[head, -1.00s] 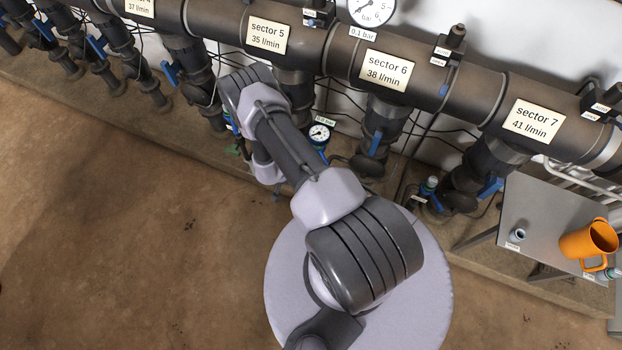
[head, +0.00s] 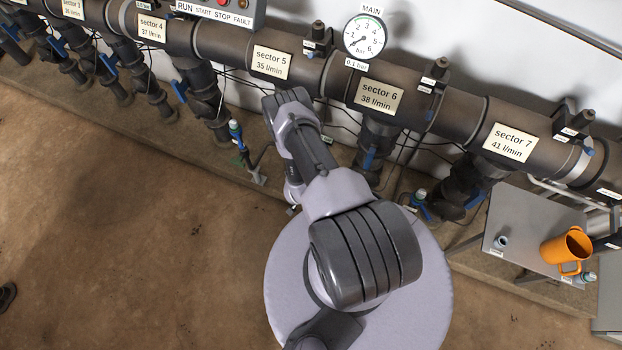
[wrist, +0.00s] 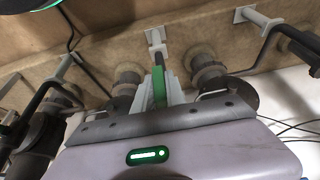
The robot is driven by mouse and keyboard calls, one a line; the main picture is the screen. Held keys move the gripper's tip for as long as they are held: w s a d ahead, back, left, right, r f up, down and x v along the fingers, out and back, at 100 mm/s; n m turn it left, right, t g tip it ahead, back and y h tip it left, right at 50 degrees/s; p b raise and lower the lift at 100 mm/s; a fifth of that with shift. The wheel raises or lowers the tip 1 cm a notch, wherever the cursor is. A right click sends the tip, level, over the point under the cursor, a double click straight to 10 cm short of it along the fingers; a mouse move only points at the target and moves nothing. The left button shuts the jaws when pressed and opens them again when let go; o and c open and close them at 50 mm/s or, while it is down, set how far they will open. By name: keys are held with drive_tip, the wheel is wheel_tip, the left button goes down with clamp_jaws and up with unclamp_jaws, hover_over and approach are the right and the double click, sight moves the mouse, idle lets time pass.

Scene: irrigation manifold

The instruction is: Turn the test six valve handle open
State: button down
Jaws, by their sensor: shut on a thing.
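In the wrist view my gripper (wrist: 160,96) is shut on a green valve handle (wrist: 159,86), which stands upright between the pale fingers. A grey pipe with a white square bracket (wrist: 155,37) lies in line beyond the handle. The handle carries no readable label here, so I cannot tell its number. In the head view my arm hides the gripper and the handle. The sector 6 plate (head: 378,96) on the big pipe is to the right of my arm's far end.
Dark branch pipes flank the gripper in the wrist view. A blue-handled branch (head: 370,160) stands right of my arm. A grey table (head: 520,235) at the right bears an orange mug (head: 566,248). The brown floor at the left is mostly clear.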

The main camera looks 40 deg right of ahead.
drive_tip(key=c, duration=1.4)
unclamp_jaws()
drive_tip(key=shift+r, duration=0.1)
drive_tip(key=p+v, duration=0.7)
drive_tip(key=v, duration=1)
drive_tip(key=shift+r, duration=0.1)
